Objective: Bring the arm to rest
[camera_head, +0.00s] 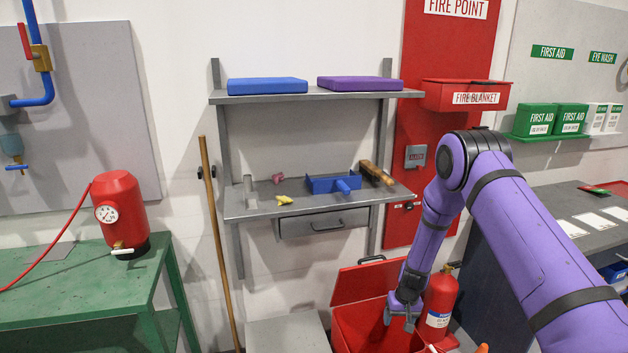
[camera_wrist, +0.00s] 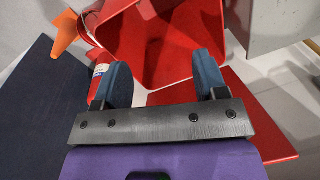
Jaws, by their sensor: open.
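My purple arm reaches down from the right in the head view. My gripper (camera_head: 402,316) is over the open red bin (camera_head: 372,322), next to a red fire extinguisher (camera_head: 438,305). In the wrist view, my gripper (camera_wrist: 165,80) shows two blue fingers set wide apart with nothing between them. The red bin (camera_wrist: 165,45) lies beyond the fingertips in that view. The extinguisher (camera_wrist: 102,72) is partly hidden behind the left finger there.
A shelf unit (camera_head: 300,207) with small tools stands at the wall, beside a wooden pole (camera_head: 213,230). A green table (camera_head: 70,290) with a red tank (camera_head: 121,212) is at the left. An orange cone (camera_wrist: 68,32) is near the bin.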

